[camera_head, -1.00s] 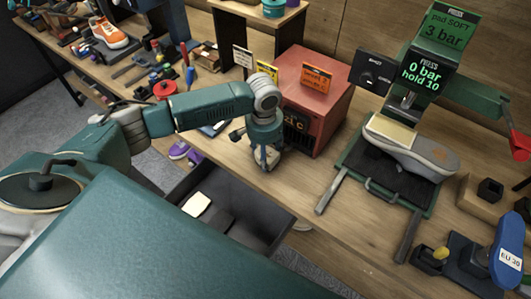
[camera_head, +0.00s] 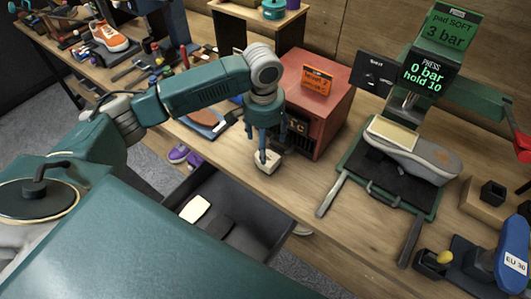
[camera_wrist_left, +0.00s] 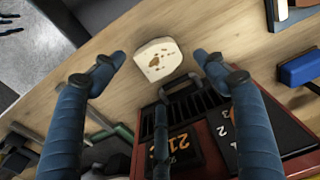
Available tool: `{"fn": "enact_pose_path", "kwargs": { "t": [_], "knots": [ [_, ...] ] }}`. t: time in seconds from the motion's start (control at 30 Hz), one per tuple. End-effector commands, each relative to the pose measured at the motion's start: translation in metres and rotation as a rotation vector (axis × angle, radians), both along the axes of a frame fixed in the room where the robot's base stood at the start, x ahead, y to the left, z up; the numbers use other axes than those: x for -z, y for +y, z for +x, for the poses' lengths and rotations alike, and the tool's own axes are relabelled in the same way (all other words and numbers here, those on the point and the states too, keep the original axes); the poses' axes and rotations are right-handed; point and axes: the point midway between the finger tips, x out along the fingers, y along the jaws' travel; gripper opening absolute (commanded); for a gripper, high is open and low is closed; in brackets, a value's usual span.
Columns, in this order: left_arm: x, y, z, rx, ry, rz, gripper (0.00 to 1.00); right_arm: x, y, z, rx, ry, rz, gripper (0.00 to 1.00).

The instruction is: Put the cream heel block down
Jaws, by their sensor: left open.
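The cream heel block (camera_head: 267,161) rests on the wooden bench in front of the red heater box. In the left wrist view the cream heel block (camera_wrist_left: 157,60) lies on the bench with brown marks on its top face. My left gripper (camera_head: 266,150) is just above the block in the head view, pointing down. In the left wrist view my left gripper (camera_wrist_left: 160,62) has its fingers spread wide, one on each side of the block, with gaps between. It is open and holds nothing. My right gripper is not in view.
The red heater box (camera_head: 318,95) stands right behind the block. An open drawer (camera_head: 250,215) below the bench edge holds a cream piece. To the right, a press tray (camera_head: 375,178) carries a grey sole (camera_head: 420,155). An orange sneaker (camera_head: 110,38) stands far left.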

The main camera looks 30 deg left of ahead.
Motion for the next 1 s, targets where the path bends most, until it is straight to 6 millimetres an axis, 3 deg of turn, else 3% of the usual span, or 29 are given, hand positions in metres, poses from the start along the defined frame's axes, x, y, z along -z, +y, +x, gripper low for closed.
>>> {"fn": "enact_pose_path", "kwargs": {
  "t": [0.1,0.3,1.0],
  "knots": [
    [-0.02,0.0,0.0,0.001,-0.003,0.0,0.73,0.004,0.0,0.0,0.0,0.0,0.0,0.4],
    [-0.038,0.0,-0.002,0.001,-0.001,0.0,0.73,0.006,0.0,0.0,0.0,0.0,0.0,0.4],
    [-0.04,0.0,-0.003,0.0,0.001,0.001,0.73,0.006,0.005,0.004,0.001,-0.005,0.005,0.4]
  ]
}}
